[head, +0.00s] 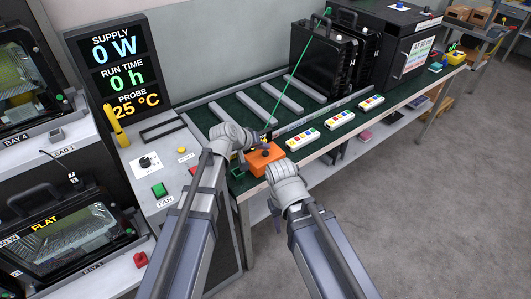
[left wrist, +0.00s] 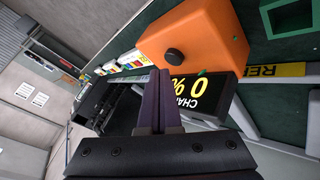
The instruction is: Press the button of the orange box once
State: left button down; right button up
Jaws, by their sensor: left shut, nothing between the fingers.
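The orange box (head: 257,165) stands at the near edge of the green-topped bench, and it also fills the upper part of the left wrist view (left wrist: 212,38). Its round dark button (left wrist: 174,55) shows on the orange face. My left gripper (left wrist: 160,72) is shut and empty. Its fingertips appear just short of the button in the left wrist view; whether they touch it I cannot tell. In the head view the left gripper (head: 262,144) is just above the box, partly covering it. My right gripper (head: 279,172) is close to the box's right side; its fingers are not clear.
A black display reading 0 % (left wrist: 190,95) sits beside the box. White strips with coloured buttons (head: 302,139) lie along the bench edge to the right. A green FAN button (head: 159,189) and a yellow button (head: 181,150) are on the left panel. Black housings (head: 318,60) stand behind.

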aim_at(264, 155)
pick_arm(q)
jog(key=shift+f, duration=0.1)
jog(key=shift+f+b, duration=0.35)
jog(key=shift+b, duration=0.05)
jog(key=shift+f+b, duration=0.35)
jog(key=shift+b, duration=0.05)
dwell(0.5)
jog(key=shift+r, duration=0.1)
jog(key=shift+r+p, duration=0.75)
jog(key=shift+p, duration=0.1)
notch_tip(264, 155, up, 5)
jog(key=p, duration=0.5)
